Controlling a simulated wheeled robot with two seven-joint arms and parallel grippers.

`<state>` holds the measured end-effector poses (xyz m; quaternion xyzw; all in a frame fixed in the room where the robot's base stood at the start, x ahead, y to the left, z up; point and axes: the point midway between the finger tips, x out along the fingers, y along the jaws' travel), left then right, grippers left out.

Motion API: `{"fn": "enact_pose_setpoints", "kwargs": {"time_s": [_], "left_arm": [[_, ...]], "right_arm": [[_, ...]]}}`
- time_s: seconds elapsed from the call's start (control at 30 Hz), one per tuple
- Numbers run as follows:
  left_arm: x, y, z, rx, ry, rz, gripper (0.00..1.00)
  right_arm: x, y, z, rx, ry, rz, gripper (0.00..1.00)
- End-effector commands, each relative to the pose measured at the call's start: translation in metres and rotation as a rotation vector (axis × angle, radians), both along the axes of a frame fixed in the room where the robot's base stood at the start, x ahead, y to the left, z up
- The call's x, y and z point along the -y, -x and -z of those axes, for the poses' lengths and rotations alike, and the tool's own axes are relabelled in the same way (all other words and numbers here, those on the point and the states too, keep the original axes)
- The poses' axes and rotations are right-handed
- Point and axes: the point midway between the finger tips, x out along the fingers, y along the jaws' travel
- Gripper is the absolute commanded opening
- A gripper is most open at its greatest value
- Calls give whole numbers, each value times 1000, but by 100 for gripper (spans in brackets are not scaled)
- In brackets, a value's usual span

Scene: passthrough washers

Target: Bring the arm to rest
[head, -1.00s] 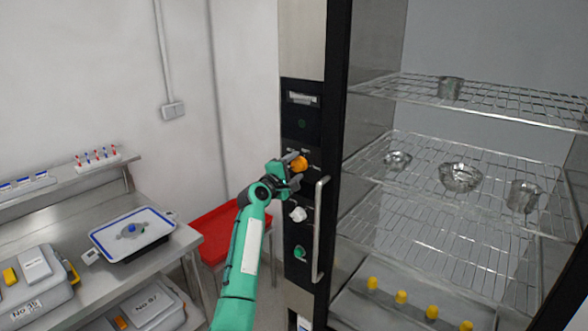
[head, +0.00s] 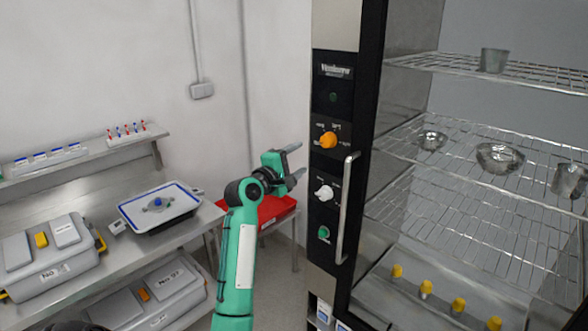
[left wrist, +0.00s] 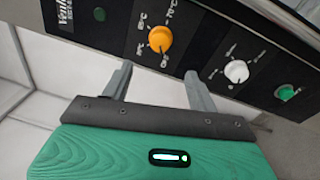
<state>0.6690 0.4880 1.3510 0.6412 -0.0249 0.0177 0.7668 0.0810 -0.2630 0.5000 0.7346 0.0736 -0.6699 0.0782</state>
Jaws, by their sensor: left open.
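My left gripper (head: 296,163) is open and empty, at the end of my green left arm. It is left of the washer's black control panel (head: 331,105) and apart from it. The orange knob (head: 328,140) is to the right of the fingers in the head view. In the left wrist view, the two spread fingers (left wrist: 158,85) point toward the panel. The orange knob (left wrist: 160,39) shows beyond the gap between them, with the white knob (left wrist: 236,71) to its right. My right gripper is not in view.
The upright metal handle (head: 345,208) stands out right of the knobs. Wire racks (head: 430,160) inside the washer hold metal bowls. A red tray (head: 270,212) stands low behind my arm. A steel bench (head: 90,255) with grey cases and a white-blue tray (head: 160,208) is at left.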

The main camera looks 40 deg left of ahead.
Motion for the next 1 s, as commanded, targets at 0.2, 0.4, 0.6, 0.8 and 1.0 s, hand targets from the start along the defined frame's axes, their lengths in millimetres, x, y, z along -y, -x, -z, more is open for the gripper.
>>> {"fn": "enact_pose_setpoints", "kwargs": {"time_s": [0.2, 0.4, 0.6, 0.8, 1.0], "left_arm": [[0, 11, 1, 0, 0, -1, 59], [0, 11, 0, 0, 0, 0, 59], [0, 11, 1, 0, 0, 0, 59], [1, 7, 11, -16, -8, -1, 59], [12, -20, 110, -168, -111, -3, 59]], "right_arm": [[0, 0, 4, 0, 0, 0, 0], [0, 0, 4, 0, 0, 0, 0], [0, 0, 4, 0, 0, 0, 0], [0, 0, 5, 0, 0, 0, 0], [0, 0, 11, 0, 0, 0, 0]]}}
